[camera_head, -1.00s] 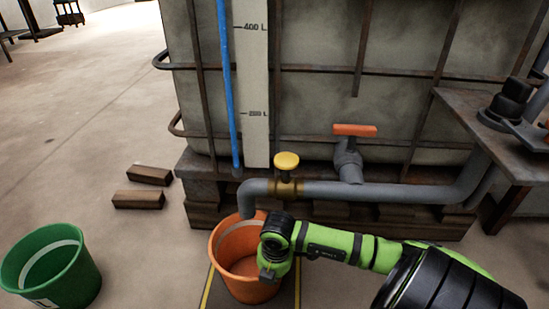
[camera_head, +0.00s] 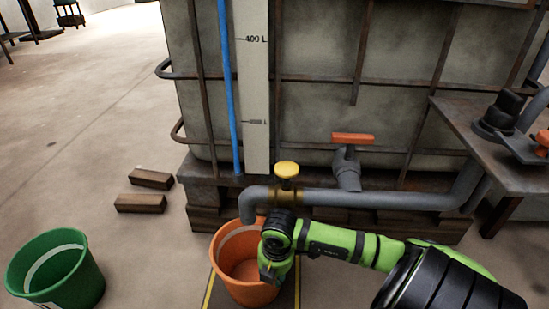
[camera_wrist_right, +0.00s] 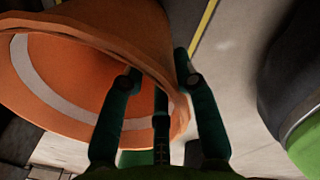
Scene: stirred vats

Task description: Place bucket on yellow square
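The orange bucket (camera_head: 231,275) stands upright below the pipe outlet, over a dark floor patch with yellow edge lines (camera_head: 209,291). The bucket hides most of the patch; I cannot tell if the marking is a full square. My right gripper (camera_head: 270,274) is at the bucket's right rim. In the right wrist view the fingers (camera_wrist_right: 158,75) are apart, one inside the orange bucket (camera_wrist_right: 75,65) and one outside, with the rim between them. A yellow line (camera_wrist_right: 205,25) shows beyond. My left gripper is not in view.
A green bucket (camera_head: 78,282) stands at the left. The grey pipe (camera_head: 350,197) with a yellow-knobbed valve (camera_head: 286,170) runs just above the gripper. The caged tank (camera_head: 320,70) sits on a pallet behind.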

